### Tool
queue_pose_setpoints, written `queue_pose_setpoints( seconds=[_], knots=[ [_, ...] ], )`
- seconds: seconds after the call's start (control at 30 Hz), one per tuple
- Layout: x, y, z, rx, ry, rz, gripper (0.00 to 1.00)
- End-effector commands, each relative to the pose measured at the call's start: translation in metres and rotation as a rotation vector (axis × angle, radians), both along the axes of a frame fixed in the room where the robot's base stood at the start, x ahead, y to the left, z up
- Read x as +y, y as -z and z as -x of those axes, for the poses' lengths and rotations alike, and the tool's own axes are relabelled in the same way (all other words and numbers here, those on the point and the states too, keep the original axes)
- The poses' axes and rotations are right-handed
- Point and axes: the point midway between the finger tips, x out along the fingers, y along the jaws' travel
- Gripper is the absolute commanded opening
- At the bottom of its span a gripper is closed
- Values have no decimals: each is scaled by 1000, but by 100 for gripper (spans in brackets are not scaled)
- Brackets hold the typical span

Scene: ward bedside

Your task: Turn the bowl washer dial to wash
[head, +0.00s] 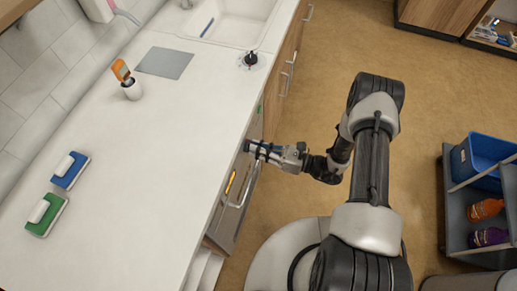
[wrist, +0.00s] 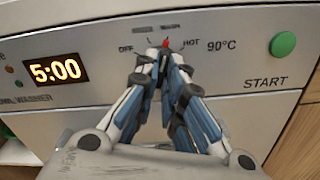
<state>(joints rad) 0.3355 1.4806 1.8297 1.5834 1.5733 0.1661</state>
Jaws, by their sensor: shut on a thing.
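The bowl washer's steel front (head: 227,215) is set under the counter in the head view. Its panel (wrist: 250,25) fills the wrist view. My gripper (wrist: 164,56) is shut on the dial (wrist: 165,44), mostly hidden between the fingertips. A red mark on the dial points about straight up, between the labels OFF on the left and HOT on the right. In the head view my gripper (head: 251,147) meets the washer's front just below the counter edge.
The panel has a lit display (wrist: 57,71) reading 5:00 and a green START button (wrist: 283,44). A bar handle (head: 241,190) sticks out below my gripper. A trolley (head: 455,200) stands at the right.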

Motion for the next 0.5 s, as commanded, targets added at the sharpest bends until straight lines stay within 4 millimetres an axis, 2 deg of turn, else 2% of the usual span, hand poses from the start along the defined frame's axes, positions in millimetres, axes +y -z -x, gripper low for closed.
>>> queue_pose_setpoints(
  seconds=[0.47,0.5],
  knots=[
    [0,1,1,16,-1,-4,0],
    [0,1,0,16,-1,-4,11]
  ],
)
